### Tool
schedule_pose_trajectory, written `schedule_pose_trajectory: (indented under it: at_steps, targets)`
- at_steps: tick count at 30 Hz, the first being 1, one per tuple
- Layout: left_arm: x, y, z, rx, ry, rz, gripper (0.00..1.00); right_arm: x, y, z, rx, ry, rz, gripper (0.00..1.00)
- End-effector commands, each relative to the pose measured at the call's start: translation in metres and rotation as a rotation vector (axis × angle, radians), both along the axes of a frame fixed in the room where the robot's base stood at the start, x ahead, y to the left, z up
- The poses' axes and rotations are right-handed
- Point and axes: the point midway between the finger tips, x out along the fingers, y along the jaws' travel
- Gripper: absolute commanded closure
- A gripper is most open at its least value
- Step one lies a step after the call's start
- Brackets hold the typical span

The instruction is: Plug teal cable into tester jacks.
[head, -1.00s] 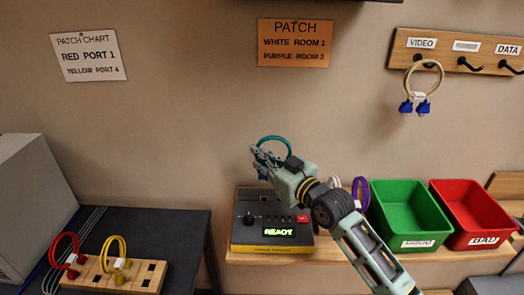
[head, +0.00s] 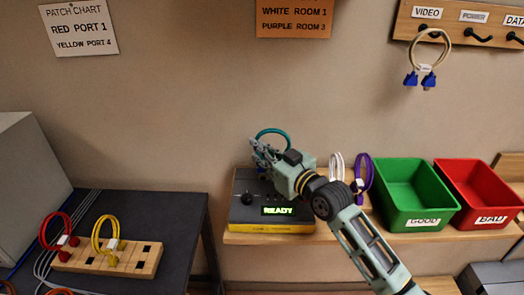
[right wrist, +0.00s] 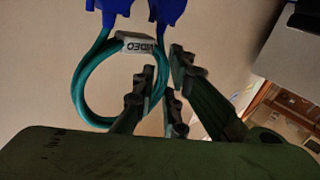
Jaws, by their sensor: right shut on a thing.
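The teal cable (head: 272,132) is a loop with blue connectors and a VIDEO label. In the right wrist view the teal loop (right wrist: 80,88) shows with two blue connectors (right wrist: 115,8) at the top edge. My right gripper (head: 262,153) is shut on the teal cable and holds it just above the back of the tester. The tester (head: 241,213) is a dark box with a knob and a lit READY display. Its jacks are hidden or too small to make out. My left gripper is not in view.
White and purple cables (head: 362,175) stand right of the tester, beside a green GOOD bin (head: 417,212) and a red BAD bin (head: 490,207). A wooden block (head: 140,262) with red and yellow cables is on the left table. A beige cable (head: 430,48) hangs from the wall rack.

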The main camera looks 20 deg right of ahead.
Motion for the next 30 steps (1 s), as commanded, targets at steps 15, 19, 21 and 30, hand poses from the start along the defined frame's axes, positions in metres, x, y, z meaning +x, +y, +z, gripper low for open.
schedule_pose_trajectory:
  at_steps: [15,19,21,30]
  targets:
    - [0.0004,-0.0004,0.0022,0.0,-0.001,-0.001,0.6,0.0001,0.0002,0.0011,-0.016,-0.009,0.002,1.0]
    - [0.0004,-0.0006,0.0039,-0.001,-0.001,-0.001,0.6,-0.0002,0.0,0.0015,-0.016,-0.008,0.002,1.0]
    - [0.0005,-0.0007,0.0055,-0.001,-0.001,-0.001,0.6,-0.0005,-0.0001,0.0016,-0.016,-0.008,0.002,1.0]
    - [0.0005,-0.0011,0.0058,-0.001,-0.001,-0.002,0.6,-0.0008,0.0001,0.0007,-0.015,-0.008,0.001,1.0]
